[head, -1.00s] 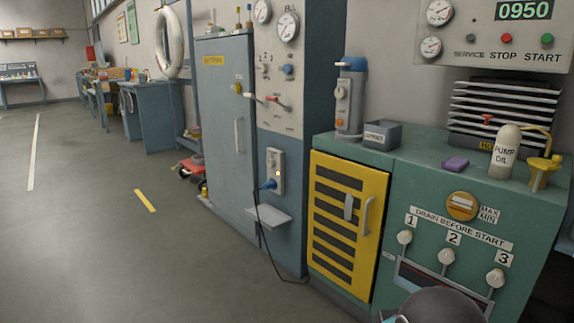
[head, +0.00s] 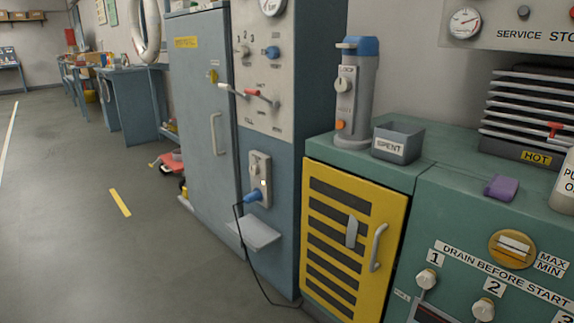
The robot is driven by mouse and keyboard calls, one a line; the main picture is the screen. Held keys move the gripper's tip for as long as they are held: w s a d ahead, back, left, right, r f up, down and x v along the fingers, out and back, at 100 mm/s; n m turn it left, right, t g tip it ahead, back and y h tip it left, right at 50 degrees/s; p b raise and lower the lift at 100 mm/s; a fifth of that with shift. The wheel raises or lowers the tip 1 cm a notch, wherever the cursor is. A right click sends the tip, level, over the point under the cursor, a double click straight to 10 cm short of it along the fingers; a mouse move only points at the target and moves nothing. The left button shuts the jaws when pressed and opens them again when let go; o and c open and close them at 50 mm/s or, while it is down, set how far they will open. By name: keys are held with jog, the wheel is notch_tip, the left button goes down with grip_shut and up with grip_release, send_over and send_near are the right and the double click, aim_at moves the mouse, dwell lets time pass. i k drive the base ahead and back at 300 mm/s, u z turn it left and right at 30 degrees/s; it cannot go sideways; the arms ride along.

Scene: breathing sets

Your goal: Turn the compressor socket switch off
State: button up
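The grey compressor socket (head: 266,170) is on the blue side of the tall panel cabinet, left of the yellow louvred door. Its small pale switch (head: 255,163) is on the upper part of its face; which way it is set is too small to tell. A small pale yellow spot, perhaps a lamp, shows below the switch. A blue plug (head: 253,196) sits in the socket's lower part, with a black cable hanging from it to the floor. My gripper is not in view.
A small grey shelf (head: 254,233) juts out below the socket. The yellow door (head: 340,285) with its handle and the green compressor cabinet (head: 440,200) stand to the right. A grey locker (head: 200,100) is at left. The floor in front at left is clear.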

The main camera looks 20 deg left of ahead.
aim_at(254, 170)
jog(key=u, duration=0.05)
jog(key=i, duration=0.6)
jog(key=u, duration=0.9)
jog(key=i, duration=0.55)
jog(key=u, duration=0.65)
